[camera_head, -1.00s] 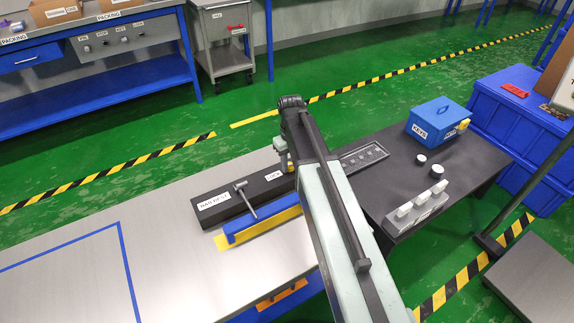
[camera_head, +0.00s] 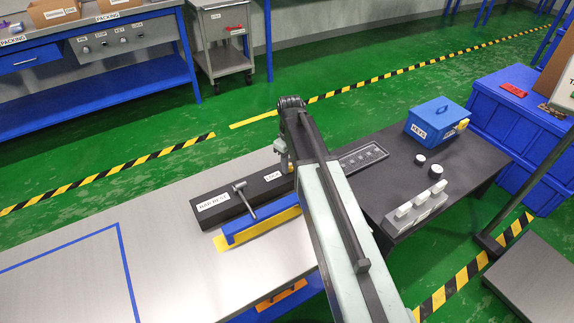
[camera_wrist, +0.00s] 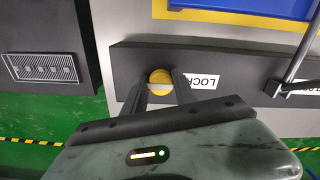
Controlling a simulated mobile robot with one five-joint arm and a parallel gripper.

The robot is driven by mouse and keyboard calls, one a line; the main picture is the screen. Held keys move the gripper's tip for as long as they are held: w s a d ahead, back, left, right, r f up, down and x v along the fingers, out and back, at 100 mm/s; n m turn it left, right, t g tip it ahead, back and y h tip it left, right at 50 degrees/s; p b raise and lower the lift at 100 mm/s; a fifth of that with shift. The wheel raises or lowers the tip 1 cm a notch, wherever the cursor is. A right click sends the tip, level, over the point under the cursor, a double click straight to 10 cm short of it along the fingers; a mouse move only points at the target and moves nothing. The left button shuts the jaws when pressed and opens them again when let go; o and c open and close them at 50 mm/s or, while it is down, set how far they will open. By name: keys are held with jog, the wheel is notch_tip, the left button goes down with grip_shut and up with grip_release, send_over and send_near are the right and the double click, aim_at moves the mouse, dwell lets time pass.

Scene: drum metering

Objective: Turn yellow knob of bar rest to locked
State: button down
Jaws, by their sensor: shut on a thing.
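The yellow knob (camera_wrist: 160,80) shows in the wrist view on the dark bar rest (camera_wrist: 232,62), with a pale band across its face. My gripper (camera_wrist: 160,88) has one finger on each side of the knob and is shut on it. A white label reading "LOCK" (camera_wrist: 203,82) lies just right of the knob, partly cut by a finger. In the head view the bar rest (camera_head: 235,198) lies along the table, with a "BAR REST" label at its left end.
A metal lever (camera_head: 245,200) stands up from the bar rest beside a blue block (camera_head: 262,222) on a yellow mat. A dark table (camera_head: 460,165) at right holds a blue "KEYS" box (camera_head: 437,118), small round weights and a grey rack (camera_head: 415,210). The steel table (camera_head: 170,260) is clear at left.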

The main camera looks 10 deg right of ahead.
jog(key=c, duration=1)
grip_release()
jog(key=shift+w+a, duration=0.1)
jog(key=shift+a, duration=0.15)
jog(key=shift+d, duration=0.1)
jog(key=shift+r, duration=0.1)
notch_tip(320, 180, up, 8)
jog(key=p, duration=0.8)
jog(key=shift+f, duration=0.2)
